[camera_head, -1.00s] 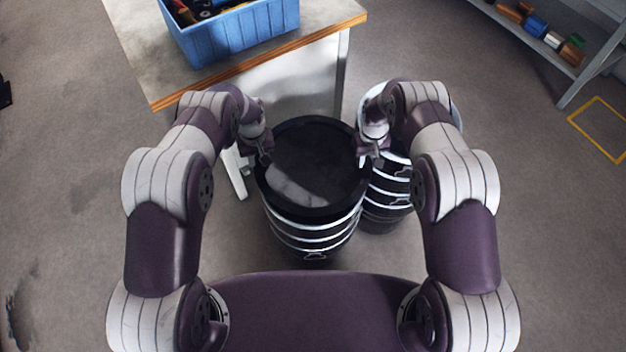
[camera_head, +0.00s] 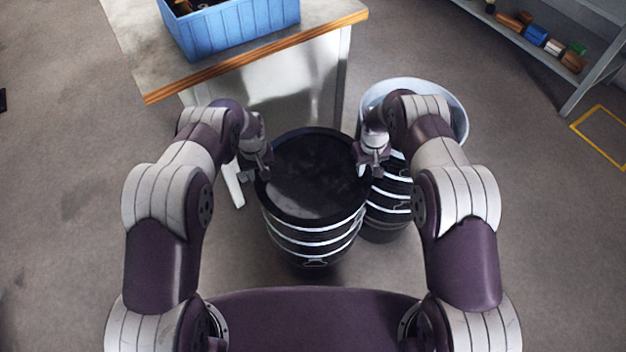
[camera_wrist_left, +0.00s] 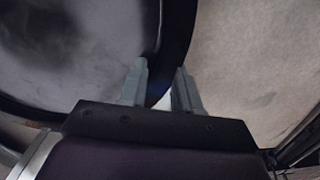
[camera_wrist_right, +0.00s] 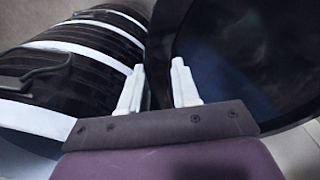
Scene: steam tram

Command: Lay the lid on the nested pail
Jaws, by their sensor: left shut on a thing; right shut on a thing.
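A round black lid (camera_head: 312,180) with a raised rim is between my two grippers in the head view. It covers the top of a black pail with white bands (camera_head: 313,243); I cannot tell whether it rests on it. My left gripper (camera_head: 262,168) is shut on the lid's left rim, and the rim (camera_wrist_left: 178,35) passes between the fingers (camera_wrist_left: 160,88) in the left wrist view. My right gripper (camera_head: 372,166) is shut on the right rim, also seen between the fingers (camera_wrist_right: 158,85) in the right wrist view. The pail's inside is hidden.
A second black banded pail (camera_head: 388,200) stands close at the right, below my right arm. A pale round tub (camera_head: 459,115) is behind that arm. A table (camera_head: 245,52) with a blue crate (camera_head: 236,32) stands beyond. A shelf (camera_head: 537,52) is at the upper right.

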